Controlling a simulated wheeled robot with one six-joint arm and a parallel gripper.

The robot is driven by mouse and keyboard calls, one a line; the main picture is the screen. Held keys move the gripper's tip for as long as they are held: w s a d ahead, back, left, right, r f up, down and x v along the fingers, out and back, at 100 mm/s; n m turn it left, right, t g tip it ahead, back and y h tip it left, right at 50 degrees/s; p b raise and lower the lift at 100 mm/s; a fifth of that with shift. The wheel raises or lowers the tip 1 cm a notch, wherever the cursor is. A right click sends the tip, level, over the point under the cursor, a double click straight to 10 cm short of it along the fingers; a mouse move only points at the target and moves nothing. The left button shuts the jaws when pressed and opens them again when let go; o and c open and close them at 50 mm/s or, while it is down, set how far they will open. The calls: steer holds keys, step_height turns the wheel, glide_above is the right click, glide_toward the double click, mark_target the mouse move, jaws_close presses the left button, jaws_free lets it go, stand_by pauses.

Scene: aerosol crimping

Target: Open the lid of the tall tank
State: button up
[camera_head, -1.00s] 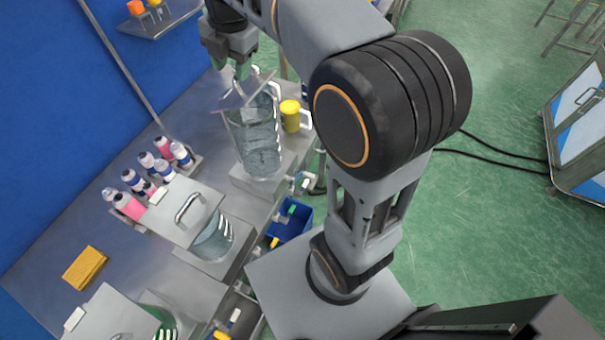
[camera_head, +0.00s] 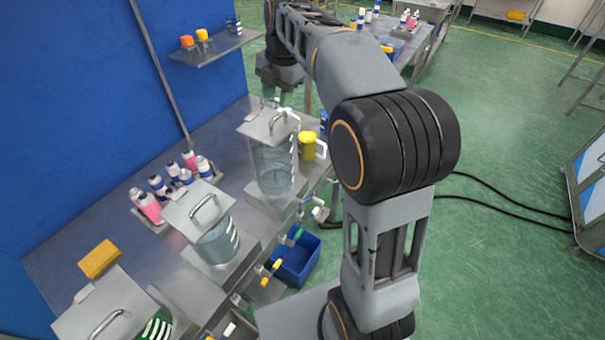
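The tall tank (camera_head: 273,172) is a clear cylinder standing on a metal block at the far end of the bench. Its square grey lid (camera_head: 258,127) lies across the top and looks flat and shut, with a metal handle (camera_head: 279,121) on it. My gripper (camera_head: 279,94) is just behind and above the lid, apart from the handle as far as I can see. Its fingers are small and dark, partly hidden behind the lid's far side, so their opening is unclear.
Two shorter tanks with handled lids (camera_head: 183,214) (camera_head: 87,308) stand nearer along the bench. A yellow jug (camera_head: 308,146) stands right of the tall tank. Bottles (camera_head: 150,208), a yellow sponge (camera_head: 99,259) and a blue bin (camera_head: 297,262) are nearby. A shelf (camera_head: 215,45) is on the wall.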

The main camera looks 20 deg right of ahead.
step_height(320, 180, up, 8)
steer(key=s+d, duration=0.1)
steer(key=s+f+m+b, duration=0.3)
steer(key=s+f+m, duration=0.4)
steer(key=f+m, duration=0.2)
steer(key=s+a+f+m+t+h+b, duration=0.1)
steer(key=s+f+m+b, duration=0.3)
steer(key=f+m, duration=0.5)
steer(key=shift+s+f, duration=1.1)
steer(key=shift+s, duration=0.3)
